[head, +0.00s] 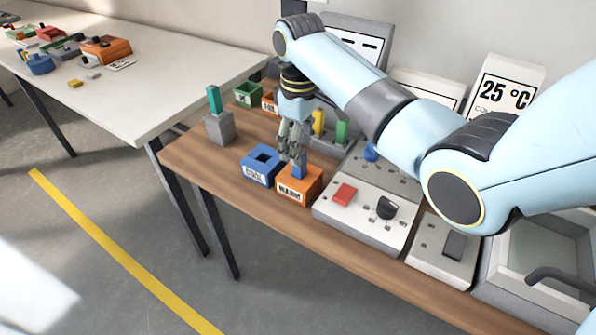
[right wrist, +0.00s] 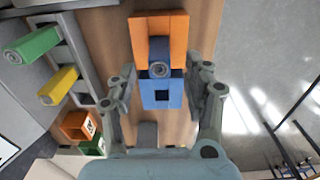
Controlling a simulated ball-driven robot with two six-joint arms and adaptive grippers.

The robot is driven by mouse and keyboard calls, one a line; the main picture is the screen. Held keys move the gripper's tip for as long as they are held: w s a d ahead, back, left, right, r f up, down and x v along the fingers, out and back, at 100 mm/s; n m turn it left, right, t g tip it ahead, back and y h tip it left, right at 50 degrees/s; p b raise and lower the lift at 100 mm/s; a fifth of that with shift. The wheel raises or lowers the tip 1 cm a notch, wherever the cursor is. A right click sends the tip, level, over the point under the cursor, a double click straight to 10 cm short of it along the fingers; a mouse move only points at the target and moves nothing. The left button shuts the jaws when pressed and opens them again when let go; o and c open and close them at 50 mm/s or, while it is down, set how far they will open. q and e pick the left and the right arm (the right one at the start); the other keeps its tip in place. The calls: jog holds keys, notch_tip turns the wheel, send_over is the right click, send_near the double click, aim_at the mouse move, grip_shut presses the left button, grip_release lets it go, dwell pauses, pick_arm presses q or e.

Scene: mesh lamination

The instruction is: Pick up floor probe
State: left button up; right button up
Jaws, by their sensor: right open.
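My right gripper (head: 292,153) is above and around the top of this probe, pointing down. In the right wrist view the round top of the blue probe (right wrist: 159,70) lies between the open, spread fingers, with clear gaps on both sides. No label reading "floor" is legible, so I cannot tell from text which probe is the floor one. My left gripper is not in view.
A blue box (head: 259,165) with an empty square hole stands beside the orange one. A green probe (head: 214,99) stands in a grey block (head: 219,127). Yellow (head: 318,122) and green (head: 342,132) probes stand behind. A panel with a red button (head: 344,193) is close on the right.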

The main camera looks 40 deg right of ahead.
aim_at(299, 170)
notch_tip(299, 170, down, 4)
jog(key=shift+r, duration=0.1)
jog(key=shift+s+f, duration=0.1)
jog(key=shift+f, duration=0.5)
jog(key=shift+c, duration=2.2)
jog(key=c, duration=0.4)
grip_shut()
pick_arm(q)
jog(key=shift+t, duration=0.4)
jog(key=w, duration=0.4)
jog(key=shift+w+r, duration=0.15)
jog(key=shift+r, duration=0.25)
pick_arm(e)
jog(key=shift+r, duration=0.1)
